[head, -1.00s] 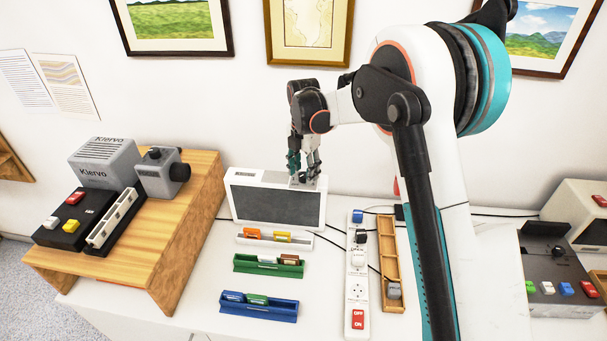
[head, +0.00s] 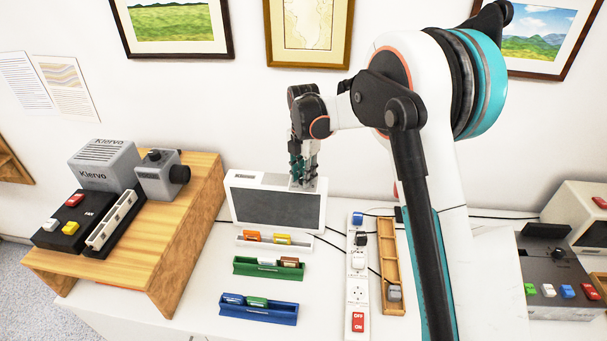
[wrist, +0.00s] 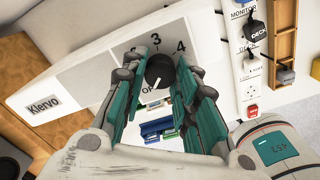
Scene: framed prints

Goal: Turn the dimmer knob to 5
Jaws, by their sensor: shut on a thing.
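The dimmer knob (wrist: 159,68) is round and black, on the white top of the Klervo light panel (head: 233,178). In the wrist view, the panel's top (wrist: 85,75) shows 3 and 4 beyond the knob, with part of another digit to their left and part of "OFF" on the near side. A white pointer mark on the knob faces the near side, close to the OFF lettering. The 5 cannot be made out. My gripper (head: 303,182) points down at the panel's top, its teal fingers shut on the knob's two sides. In the head view the fingers hide the knob.
Slide trays in white, green (head: 268,269) and blue (head: 258,312) lie in front of the panel. A power strip (head: 357,285) and a wooden tray (head: 387,245) lie to the right. A wooden stand (head: 190,215) with grey devices is at left. Framed prints hang behind.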

